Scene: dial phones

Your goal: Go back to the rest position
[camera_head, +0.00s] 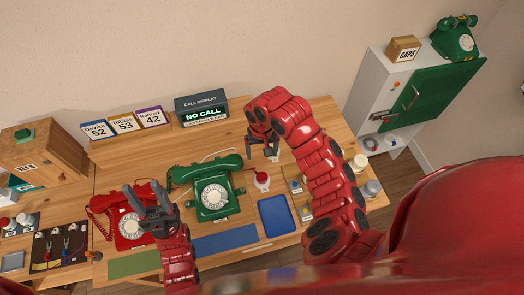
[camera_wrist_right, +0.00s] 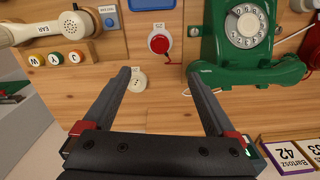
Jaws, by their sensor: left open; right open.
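My left gripper (camera_head: 150,203) is open and empty in the head view, in front of and above the red dial phone (camera_head: 122,222), hiding part of it. My right gripper (camera_head: 263,143) is over the back of the desk, right of the green dial phone (camera_head: 213,190). In the right wrist view my right gripper (camera_wrist_right: 160,85) is open, with nothing between its fingers. The green phone (camera_wrist_right: 244,28) lies beyond it at upper right with its handset on. The red button (camera_wrist_right: 159,41) and a small round pale disc (camera_wrist_right: 137,81) sit on the desk below the fingers.
The call display (camera_head: 202,110) reads NO CALL. Name cards (camera_head: 122,122) stand along the desk's back. A blue tray (camera_head: 276,215) lies at the desk's front. A cabinet with a green door (camera_head: 433,97) stands at the right. A cream handset (camera_wrist_right: 45,29) is at the left in the wrist view.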

